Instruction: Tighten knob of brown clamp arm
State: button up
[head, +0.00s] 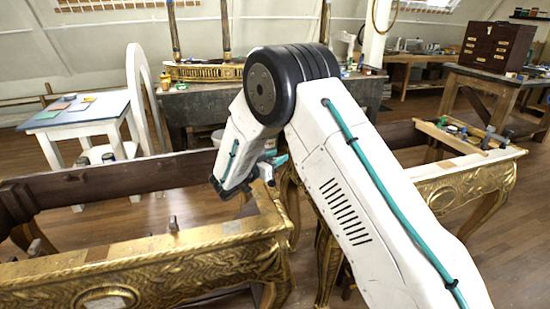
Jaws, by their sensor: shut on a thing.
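My gripper (272,164) is small in the head view, just right of my white wrist and above the near right corner of the left gilt console (150,262). It is shut on a small part there, which I take to be the knob of the brown clamp arm. The fingertips and the knob are too small and too covered by my arm to make out.
Small clamp-like pieces (173,224) sit on the left console's front rail. A white table (80,112) and a grey workbench (200,104) stand behind. Wooden floor shows between them.

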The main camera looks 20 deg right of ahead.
jog(key=m+g, duration=0.2)
jog(key=m+g+h, duration=0.1)
jog(key=g, duration=0.2)
jog(key=m+g+h, duration=0.1)
jog(key=m+g, duration=0.1)
jog(key=g, duration=0.1)
jog(key=shift+s+d+m, duration=0.1)
jog(key=shift+s+m, duration=0.2)
jog(key=shift+s, duration=0.05)
jog(key=shift+s+r+m+g, duration=0.15)
jog(key=shift+m+g, duration=0.7)
jog(key=shift+g, duration=0.6)
jog(key=shift+s+f+m+g, duration=0.1)
jog(key=shift+m+g, duration=0.75)
jog(key=shift+g, duration=0.6)
jog(key=shift+y, duration=0.3)
jog(key=shift+r, duration=0.1)
jog(key=o, duration=1)
jog(key=shift+s, duration=0.1)
jog(key=shift+g, duration=0.3)
